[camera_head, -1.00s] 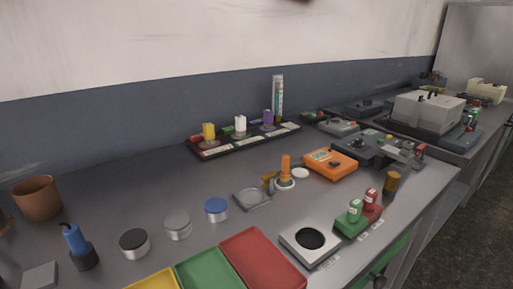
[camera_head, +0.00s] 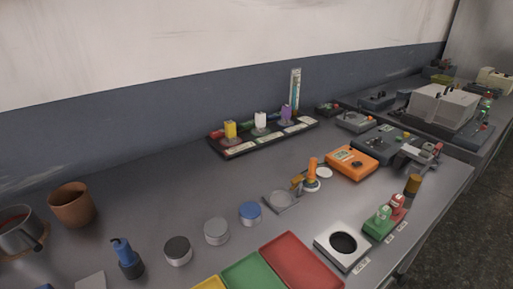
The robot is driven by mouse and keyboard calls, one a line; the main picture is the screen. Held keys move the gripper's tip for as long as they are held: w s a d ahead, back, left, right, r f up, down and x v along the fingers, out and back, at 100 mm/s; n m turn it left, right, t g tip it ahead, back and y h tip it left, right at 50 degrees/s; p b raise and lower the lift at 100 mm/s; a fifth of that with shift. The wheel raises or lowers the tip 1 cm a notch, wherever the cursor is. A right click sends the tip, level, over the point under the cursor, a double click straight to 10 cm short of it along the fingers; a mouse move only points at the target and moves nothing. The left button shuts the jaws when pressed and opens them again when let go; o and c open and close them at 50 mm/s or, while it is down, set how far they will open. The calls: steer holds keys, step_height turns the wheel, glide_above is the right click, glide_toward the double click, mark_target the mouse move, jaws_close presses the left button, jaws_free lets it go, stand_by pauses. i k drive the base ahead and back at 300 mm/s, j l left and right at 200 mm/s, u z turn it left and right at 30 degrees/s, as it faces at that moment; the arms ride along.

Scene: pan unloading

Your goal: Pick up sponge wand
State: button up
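No thing is clearly recognisable as a sponge wand. A blue upright handle with a dark hook at its top (camera_head: 121,252) stands in a black round base at the lower left of the bench and may be it. An orange upright handle (camera_head: 311,172) stands near the bench's middle, beside a brown piece; I cannot tell whether it is a wand. My gripper is not in view.
A metal pan with red contents (camera_head: 18,235) and a brown pot (camera_head: 72,205) stand at the left. Several round lidded tins, including a blue-topped one (camera_head: 250,213), red (camera_head: 302,262) and green (camera_head: 255,273) trays, and an orange box (camera_head: 352,163) occupy the grey bench (camera_head: 190,190).

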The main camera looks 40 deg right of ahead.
mark_target(311, 175)
steer(key=k+l+u, duration=0.15)
steer(key=l, duration=0.2)
steer(key=k+l+u, duration=0.15)
steer(key=l, duration=0.2)
steer(key=k+l+u, duration=0.2)
steer(key=l, duration=0.15)
